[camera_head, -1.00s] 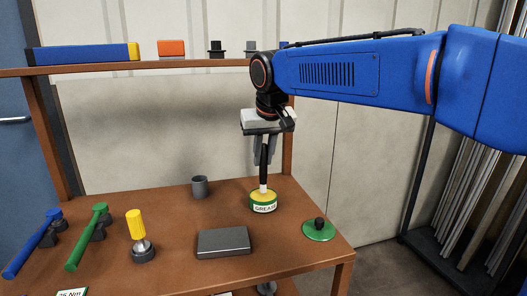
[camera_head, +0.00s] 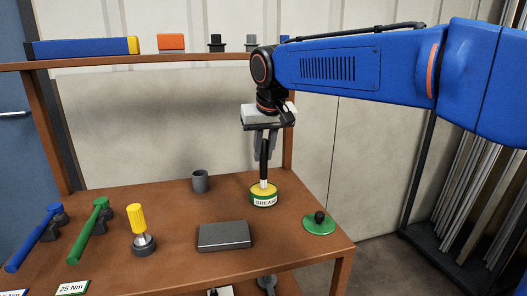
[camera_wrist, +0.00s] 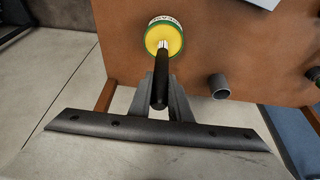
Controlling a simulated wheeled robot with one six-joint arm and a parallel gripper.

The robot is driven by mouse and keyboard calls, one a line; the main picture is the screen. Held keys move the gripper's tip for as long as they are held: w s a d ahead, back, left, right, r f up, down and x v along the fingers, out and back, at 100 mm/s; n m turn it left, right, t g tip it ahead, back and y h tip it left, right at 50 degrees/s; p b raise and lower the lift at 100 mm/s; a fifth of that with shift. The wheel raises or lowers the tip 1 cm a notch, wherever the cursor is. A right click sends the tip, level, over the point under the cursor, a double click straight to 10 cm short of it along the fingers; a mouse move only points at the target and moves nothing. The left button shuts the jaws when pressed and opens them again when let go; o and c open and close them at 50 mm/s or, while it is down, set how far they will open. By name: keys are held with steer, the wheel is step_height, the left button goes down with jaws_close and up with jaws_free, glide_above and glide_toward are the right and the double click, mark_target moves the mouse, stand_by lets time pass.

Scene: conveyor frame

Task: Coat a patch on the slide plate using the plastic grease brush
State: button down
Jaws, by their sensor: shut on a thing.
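My gripper (camera_head: 265,147) is shut on the grease brush (camera_head: 264,165), which has a black handle and a pale lower end. The brush is upright, its lower end at the yellow grease in the grease tin (camera_head: 264,201). The wrist view shows the brush (camera_wrist: 161,75) between my fingers (camera_wrist: 161,98), with its pale end over the yellow surface of the tin (camera_wrist: 152,22). I cannot tell how deep the bristles sit. The slide plate, apparently the dark grey flat block (camera_head: 224,236), lies on the table in front of the tin, to its left.
A green lid with a black knob (camera_head: 319,223) lies right of the tin. A grey cup (camera_head: 200,182) stands behind left. A yellow-handled tool (camera_head: 137,228), a green wrench (camera_head: 88,232) and a blue wrench (camera_head: 36,238) are at left. A shelf (camera_head: 180,65) runs behind.

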mark_target(264, 140)
steer(key=shift+f, duration=0.5)
stand_by(1.3)
steer(key=shift+r, duration=0.1)
steer(key=shift+r, duration=3.45)
steer(key=shift+d, duration=0.1)
